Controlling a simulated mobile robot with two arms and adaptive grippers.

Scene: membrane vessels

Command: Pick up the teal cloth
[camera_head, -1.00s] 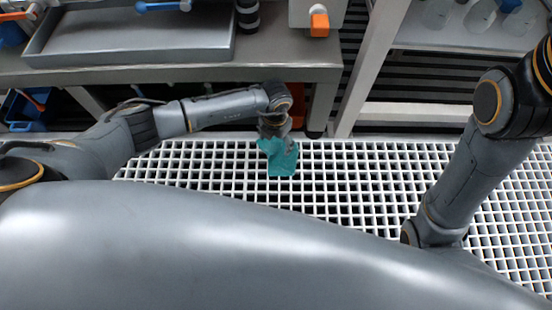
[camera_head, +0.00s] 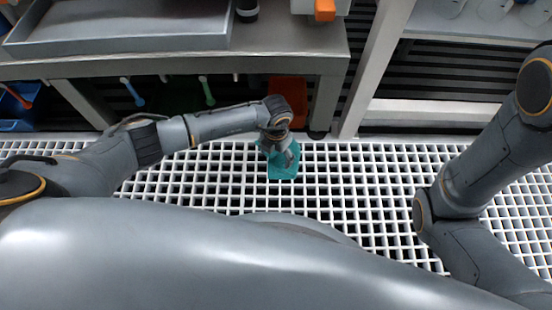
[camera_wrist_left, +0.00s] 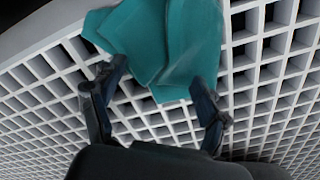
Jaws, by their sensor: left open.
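The teal cloth (camera_head: 282,168) lies at the white grating, directly below my left gripper (camera_head: 284,152) in the head view. In the left wrist view the crumpled teal cloth (camera_wrist_left: 168,42) fills the top middle. My left gripper (camera_wrist_left: 158,100) is open, its two dark fingers apart, with the cloth's lower edge near and partly between the fingertips. I cannot tell whether the fingers touch it. My right arm shows at the right of the head view, but its gripper is out of sight.
A white grating (camera_head: 365,190) spans the area around the cloth. A metal bench (camera_head: 180,66) with a grey tray (camera_head: 120,40) stands behind. An orange-red bin (camera_head: 290,92) sits under the bench, close behind my left wrist. Open grating lies right of the cloth.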

